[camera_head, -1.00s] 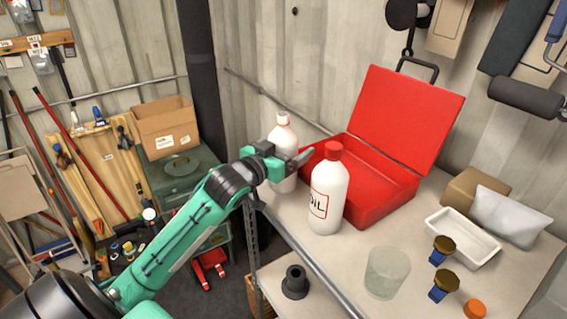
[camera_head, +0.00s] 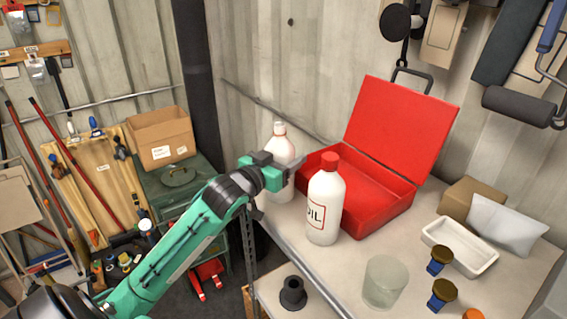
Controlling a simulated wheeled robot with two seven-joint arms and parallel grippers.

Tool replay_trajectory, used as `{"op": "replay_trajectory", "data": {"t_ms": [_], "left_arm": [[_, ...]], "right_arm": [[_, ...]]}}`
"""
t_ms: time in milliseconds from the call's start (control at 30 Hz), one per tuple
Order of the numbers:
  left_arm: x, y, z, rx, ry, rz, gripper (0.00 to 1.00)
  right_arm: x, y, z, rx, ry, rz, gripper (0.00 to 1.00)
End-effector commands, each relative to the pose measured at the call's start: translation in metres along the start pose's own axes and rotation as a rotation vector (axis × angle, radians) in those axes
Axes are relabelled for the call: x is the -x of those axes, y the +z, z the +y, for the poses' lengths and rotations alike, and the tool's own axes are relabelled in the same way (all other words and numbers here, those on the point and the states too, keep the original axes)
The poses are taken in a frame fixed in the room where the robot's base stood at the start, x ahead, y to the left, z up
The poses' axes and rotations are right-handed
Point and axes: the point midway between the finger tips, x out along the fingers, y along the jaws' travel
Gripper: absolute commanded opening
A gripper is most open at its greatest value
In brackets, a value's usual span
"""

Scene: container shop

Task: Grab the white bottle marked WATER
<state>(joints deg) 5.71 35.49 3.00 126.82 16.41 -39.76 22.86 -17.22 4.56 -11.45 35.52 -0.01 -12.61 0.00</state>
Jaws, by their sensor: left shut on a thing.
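A white bottle with a white cap (camera_head: 280,147) stands upright at the back left of the shelf top, by the corrugated wall. Its label is not visible, so I cannot read WATER on it. My left gripper (camera_head: 284,177) is shut on this bottle around its middle and hides part of its front. A second white bottle with a red cap (camera_head: 327,188) stands just right of the gripper, its label partly reading OIL. My right gripper is not in view.
An open red toolbox (camera_head: 377,209) stands behind the OIL bottle. A clear glass (camera_head: 384,283), a white tray (camera_head: 436,236) and blue-and-brown bolts (camera_head: 440,293) stand at the right on the shelf top (camera_head: 345,262). A black funnel-like part (camera_head: 292,293) sits on a lower level.

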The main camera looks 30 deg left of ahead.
Motion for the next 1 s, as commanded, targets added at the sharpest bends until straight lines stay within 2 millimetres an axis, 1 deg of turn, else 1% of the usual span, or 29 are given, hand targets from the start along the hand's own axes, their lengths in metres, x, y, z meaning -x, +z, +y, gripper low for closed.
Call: {"op": "replay_trajectory", "data": {"t_ms": [167, 367, 1000], "left_arm": [[0.000, -0.007, 0.000, -0.001, 0.001, 0.004, 0.21], [0.000, -0.023, 0.000, -0.001, 0.000, 0.005, 0.21], [0.000, -0.100, 0.000, -0.001, 0.001, 0.005, 0.21]], "right_arm": [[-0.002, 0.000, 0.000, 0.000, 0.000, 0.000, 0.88], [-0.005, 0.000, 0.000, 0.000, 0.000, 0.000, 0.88], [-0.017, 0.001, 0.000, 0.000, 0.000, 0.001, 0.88]]}}
